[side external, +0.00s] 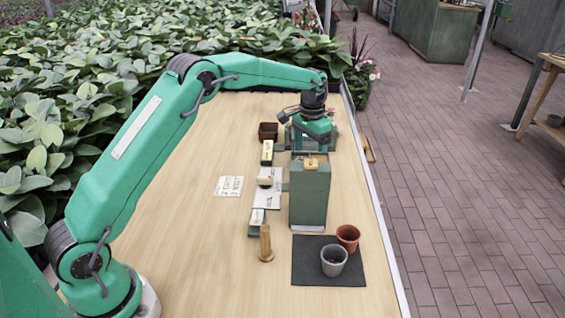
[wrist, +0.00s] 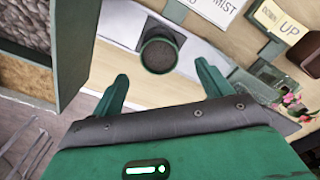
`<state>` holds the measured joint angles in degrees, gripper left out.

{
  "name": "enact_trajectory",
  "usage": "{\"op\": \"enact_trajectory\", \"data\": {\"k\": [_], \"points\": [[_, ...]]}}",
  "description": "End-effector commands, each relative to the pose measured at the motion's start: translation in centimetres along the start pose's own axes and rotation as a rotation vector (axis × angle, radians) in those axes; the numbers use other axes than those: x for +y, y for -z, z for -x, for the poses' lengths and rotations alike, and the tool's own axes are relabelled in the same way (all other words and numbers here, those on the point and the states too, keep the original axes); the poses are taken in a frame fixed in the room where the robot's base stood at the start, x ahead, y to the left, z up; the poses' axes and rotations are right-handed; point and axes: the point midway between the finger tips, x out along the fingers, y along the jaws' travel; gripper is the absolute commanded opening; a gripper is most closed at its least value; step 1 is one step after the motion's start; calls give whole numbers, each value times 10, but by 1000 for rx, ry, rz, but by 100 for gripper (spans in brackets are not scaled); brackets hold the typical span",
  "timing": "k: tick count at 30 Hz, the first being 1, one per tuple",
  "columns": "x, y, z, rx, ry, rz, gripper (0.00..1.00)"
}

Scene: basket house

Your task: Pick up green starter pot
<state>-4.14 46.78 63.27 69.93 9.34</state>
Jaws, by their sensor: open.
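A small round green pot (wrist: 160,55) with dark fill stands upright in the wrist view, on or beside a pale grey strip. It lies just beyond and between my fingertips, apart from both. My gripper (wrist: 162,83) is open and empty, with one green finger on each side of the pot's line. In the side external view my gripper (side external: 312,138) hangs above and behind the tall green box, and I cannot make out the green pot there.
A tall green box (side external: 308,200) stands close in front of my gripper. A grey pot (side external: 334,262) and a terracotta pot (side external: 348,236) are on a dark mat (side external: 308,273). A wooden-handled tool (side external: 265,245) and brown square pot (side external: 268,131) are left. The left tabletop is mostly clear.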

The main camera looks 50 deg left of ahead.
Motion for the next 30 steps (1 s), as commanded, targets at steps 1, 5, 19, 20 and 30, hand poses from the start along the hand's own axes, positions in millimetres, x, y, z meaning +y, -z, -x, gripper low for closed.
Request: {"op": "enact_trajectory", "data": {"k": [1,5,19,20,30], "points": [[0,0,-5,-2,0,0,78],[0,0,-12,-1,0,0,78],[1,-2,-36,-4,-1,0,78],[1,-2,-40,-4,-1,0,78],[1,-2,-65,-1,0,0,78]]}}
